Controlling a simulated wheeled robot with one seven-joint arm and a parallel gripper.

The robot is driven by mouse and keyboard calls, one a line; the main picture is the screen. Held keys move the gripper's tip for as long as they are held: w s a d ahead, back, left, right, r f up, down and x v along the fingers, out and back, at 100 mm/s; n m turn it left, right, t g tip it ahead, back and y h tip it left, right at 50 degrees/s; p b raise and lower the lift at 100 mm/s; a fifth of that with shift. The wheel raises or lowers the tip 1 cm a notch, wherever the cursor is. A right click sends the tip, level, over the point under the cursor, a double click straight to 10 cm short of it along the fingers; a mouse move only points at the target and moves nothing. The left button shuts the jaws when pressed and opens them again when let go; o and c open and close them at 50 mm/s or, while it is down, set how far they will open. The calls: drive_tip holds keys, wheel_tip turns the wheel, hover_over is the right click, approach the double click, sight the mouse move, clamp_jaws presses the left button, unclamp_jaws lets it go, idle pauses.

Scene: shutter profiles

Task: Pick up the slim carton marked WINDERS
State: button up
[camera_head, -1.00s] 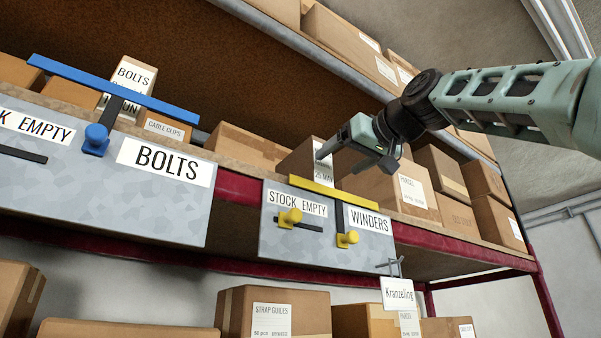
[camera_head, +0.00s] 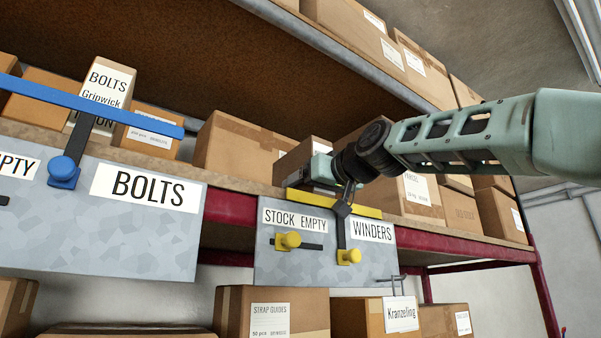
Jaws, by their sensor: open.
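No carton with a readable WINDERS mark is in view. The word WINDERS is on a white label (camera_head: 373,231) on the right half of a grey panel (camera_head: 300,262) at the shelf's front edge. A brown carton (camera_head: 296,160) stands behind the yellow bar (camera_head: 368,211) of that panel, partly hidden by my gripper and wrist; its front cannot be read now. My gripper (camera_head: 323,182) is open, close in front of this carton and just above the yellow bar. My wrist hides part of the jaws, and I cannot tell whether they touch the carton.
Left is a BOLTS panel (camera_head: 140,240) with a blue bar (camera_head: 100,104) and a BOLTS carton (camera_head: 106,82) behind it. Cartons flank my gripper on the shelf: a plain one (camera_head: 235,145) left, a labelled one (camera_head: 412,205) right. A Kranzeling tag (camera_head: 401,314) hangs below.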

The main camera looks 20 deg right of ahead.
drive_tip(key=shift+w, duration=0.15)
drive_tip(key=c, duration=1.2)
drive_tip(key=shift+c, duration=0.8)
drive_tip(key=shift+a+r, duration=0.1)
drive_tip(key=shift+r, duration=0.05)
